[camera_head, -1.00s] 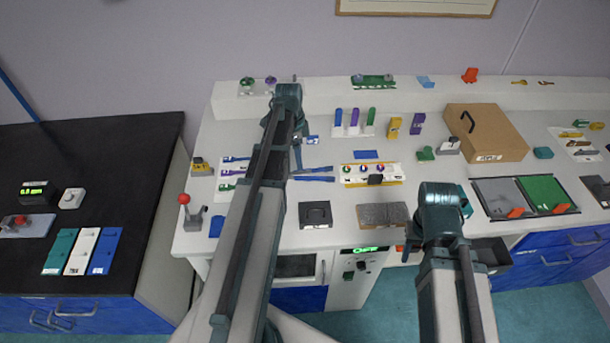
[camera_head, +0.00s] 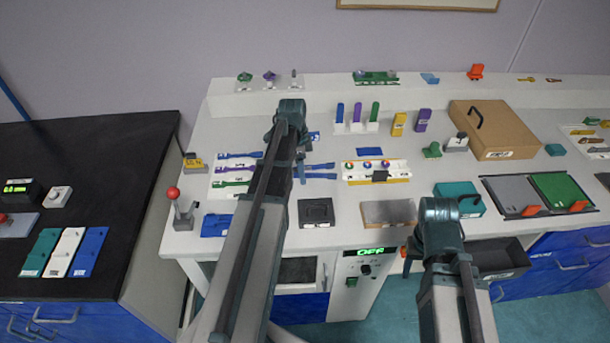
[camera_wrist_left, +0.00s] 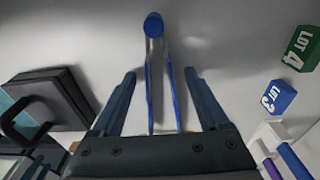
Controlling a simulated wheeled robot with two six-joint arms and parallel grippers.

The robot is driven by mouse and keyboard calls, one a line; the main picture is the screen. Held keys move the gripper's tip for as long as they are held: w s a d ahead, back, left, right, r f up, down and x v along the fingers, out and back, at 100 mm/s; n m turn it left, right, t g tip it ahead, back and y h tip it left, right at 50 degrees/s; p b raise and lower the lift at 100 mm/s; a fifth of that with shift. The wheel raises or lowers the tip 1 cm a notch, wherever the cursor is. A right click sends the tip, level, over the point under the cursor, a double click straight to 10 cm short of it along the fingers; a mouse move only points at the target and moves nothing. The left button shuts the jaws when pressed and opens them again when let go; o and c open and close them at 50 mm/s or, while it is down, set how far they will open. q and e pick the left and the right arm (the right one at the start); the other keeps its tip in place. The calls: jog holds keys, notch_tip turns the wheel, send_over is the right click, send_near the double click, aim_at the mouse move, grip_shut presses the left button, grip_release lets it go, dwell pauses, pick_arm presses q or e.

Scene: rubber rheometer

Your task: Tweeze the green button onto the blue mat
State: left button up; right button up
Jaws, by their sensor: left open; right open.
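The blue tweezers (camera_head: 318,171) lie on the white bench. In the left wrist view the blue tweezers (camera_wrist_left: 153,70) lie between my left gripper's two spread fingers (camera_wrist_left: 160,78), which are open and not clamped on them. In the head view my left gripper (camera_head: 300,160) is over the bench beside the tweezers. A white holder (camera_head: 350,178) carries several small round coloured buttons; a button with green (camera_head: 350,167) seems to be the leftmost. A small blue mat (camera_head: 369,152) lies just behind the holder. My right gripper (camera_head: 409,260) is mostly hidden by its arm near the bench's front edge.
In the left wrist view a green LOT 4 block (camera_wrist_left: 302,48) and a blue LOT 3 block (camera_wrist_left: 278,97) stand to the right. A black box (camera_head: 316,211) is in front of the tweezers. Larger mats (camera_head: 92,250) lie on the black bench.

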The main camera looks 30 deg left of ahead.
pick_arm(q)
jog(key=c, duration=0.7)
notch_tip(320, 180, up, 12)
jog(key=p, duration=1.2)
